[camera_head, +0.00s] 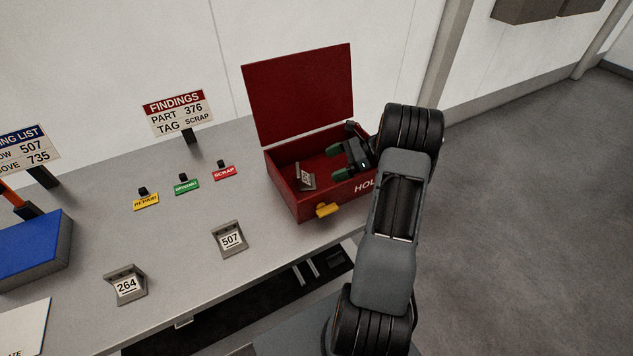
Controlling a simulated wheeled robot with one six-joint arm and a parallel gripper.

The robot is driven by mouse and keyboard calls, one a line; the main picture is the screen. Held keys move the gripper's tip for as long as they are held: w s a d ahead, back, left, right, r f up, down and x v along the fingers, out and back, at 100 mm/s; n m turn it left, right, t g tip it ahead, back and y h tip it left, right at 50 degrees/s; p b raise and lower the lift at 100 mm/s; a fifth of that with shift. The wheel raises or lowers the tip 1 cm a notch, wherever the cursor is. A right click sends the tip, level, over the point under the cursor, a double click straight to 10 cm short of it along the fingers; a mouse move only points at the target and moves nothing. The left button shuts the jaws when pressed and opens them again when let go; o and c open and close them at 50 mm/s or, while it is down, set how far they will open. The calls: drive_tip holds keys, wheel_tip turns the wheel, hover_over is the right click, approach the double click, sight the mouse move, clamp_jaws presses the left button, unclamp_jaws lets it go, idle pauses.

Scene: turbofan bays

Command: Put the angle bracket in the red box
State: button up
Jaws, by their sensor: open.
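The red box (285,182) stands open at the right end of the bench, its lid raised at the back and "HOL" readable on its front. A small grey angle bracket (304,184) with a partly readable label is inside it, toward the left front, and looks tilted. My gripper (338,162) is over the right part of the box, with its dark green fingertips apart and nothing between them. The bracket is left of the fingertips, apart from them. Two more angle brackets, labelled 507 (230,239) and 264 (126,285), stand on the bench. My arm hides the box's right side.
A findings sign (178,112) reads part 376, tag scrap. Yellow (146,201), green (187,187) and red (224,173) tags stand on the bench. A blue block (28,250) and another sign (27,150) are at left. A yellow tag (327,210) is at the box front.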

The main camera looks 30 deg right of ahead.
drive_tip(key=s+a+r+n+g+h, duration=0.25)
drive_tip(key=a+r+n, duration=0.25)
drive_tip(key=a, duration=0.3)
drive_tip(key=s+a+r+n+t+h, duration=0.1)
drive_tip(key=s+a+r+n+h, duration=0.2)
drive_tip(key=s+a+n+h, duration=0.2)
drive_tip(key=s+a+r+n+h, duration=0.4)
drive_tip(key=s+a+n, duration=0.3)
drive_tip(key=s+n, duration=0.3)
drive_tip(key=shift+s+a+r+n+t+h, duration=0.15)
drive_tip(key=shift+a+n+t+h, duration=0.2)
drive_tip(key=shift+n, duration=0.75)
